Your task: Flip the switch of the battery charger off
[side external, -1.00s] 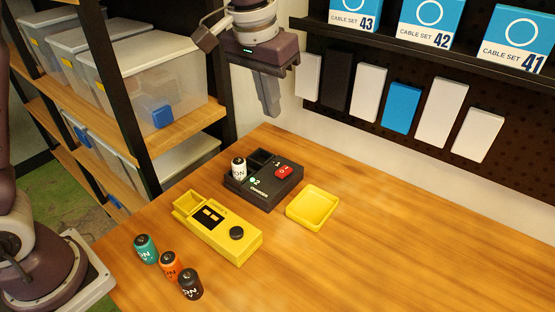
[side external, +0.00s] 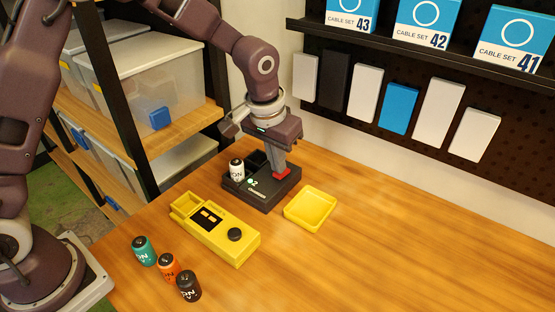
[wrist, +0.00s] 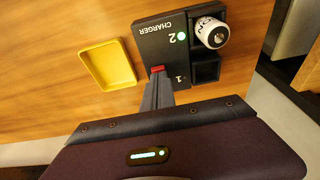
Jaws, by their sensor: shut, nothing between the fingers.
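The black battery charger (side external: 262,196) sits on the wooden table; it also shows in the wrist view (wrist: 150,48). Its red switch (side external: 284,173) is mostly hidden by my fingers, and only a red edge (wrist: 158,69) shows in the wrist view. A white battery (side external: 237,170) stands in one charger slot, and the other slot (wrist: 206,71) looks empty. A green light (wrist: 182,36) is lit beside the number 2. My gripper (side external: 277,172) is shut and empty, pointing down with its tips at the switch; I cannot tell how hard they touch.
A yellow tray (side external: 311,206) lies right of the charger. A yellow tester with a black knob (side external: 234,235) lies in front of it. The table's right side is clear.

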